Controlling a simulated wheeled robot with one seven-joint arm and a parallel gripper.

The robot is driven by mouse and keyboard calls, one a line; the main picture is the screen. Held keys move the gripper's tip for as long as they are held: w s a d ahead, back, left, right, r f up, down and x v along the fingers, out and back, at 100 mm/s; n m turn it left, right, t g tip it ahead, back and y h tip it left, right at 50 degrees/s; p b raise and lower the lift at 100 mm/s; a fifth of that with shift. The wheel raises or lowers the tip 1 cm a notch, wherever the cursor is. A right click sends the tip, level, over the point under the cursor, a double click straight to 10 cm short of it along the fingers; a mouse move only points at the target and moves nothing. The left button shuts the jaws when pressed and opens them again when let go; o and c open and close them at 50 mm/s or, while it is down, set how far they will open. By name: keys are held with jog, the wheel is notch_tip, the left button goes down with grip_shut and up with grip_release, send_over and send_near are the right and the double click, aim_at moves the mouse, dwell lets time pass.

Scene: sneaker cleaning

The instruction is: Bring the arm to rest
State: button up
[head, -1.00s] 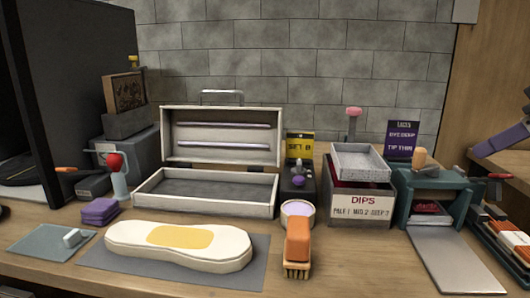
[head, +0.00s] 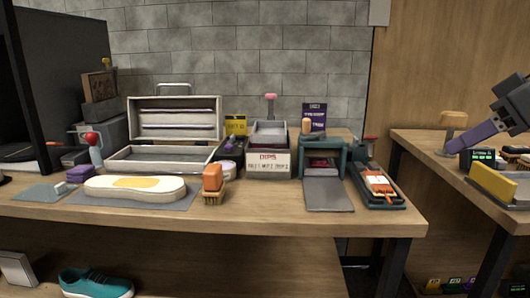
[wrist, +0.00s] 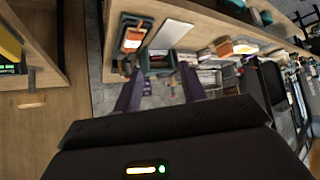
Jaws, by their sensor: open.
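My gripper (head: 452,150) shows at the right of the head view, its purple finger pointing down and left above the right-hand table. In the wrist view my gripper (wrist: 160,74) has its two purple fingers spread apart with nothing between them. It is in the air, apart from the workbench (head: 270,213) and its items. On the bench a cream sole-shaped piece with a yellow patch (head: 135,187) lies on a grey mat (head: 185,203). An orange-topped brush (head: 212,180) stands beside it.
The right-hand table (head: 425,145) holds a tan-topped item (head: 453,119) near my gripper and a yellow block (head: 492,182) in a tray. An open case (head: 175,120), a DIPS box (head: 268,163) and a teal holder (head: 320,150) stand on the bench. A teal sneaker (head: 95,283) sits below.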

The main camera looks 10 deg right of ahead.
jog(key=w+a+f+m+g, duration=0.1)
jog(key=w+a+f+m, duration=0.15)
jog(key=a+f, duration=1.15)
jog(key=s+a+f+m+h, duration=0.1)
jog(key=a+f, duration=0.3)
jog(key=f, duration=0.4)
jog(key=s+a+f+m+g+h, duration=0.1)
jog(key=s+a+f, duration=0.3)
jog(key=f, duration=0.5)
jog(key=shift+s+a+f+g+h, duration=0.2)
jog(key=shift+a+f+g+h, duration=0.1)
jog(key=shift+h, duration=0.5)
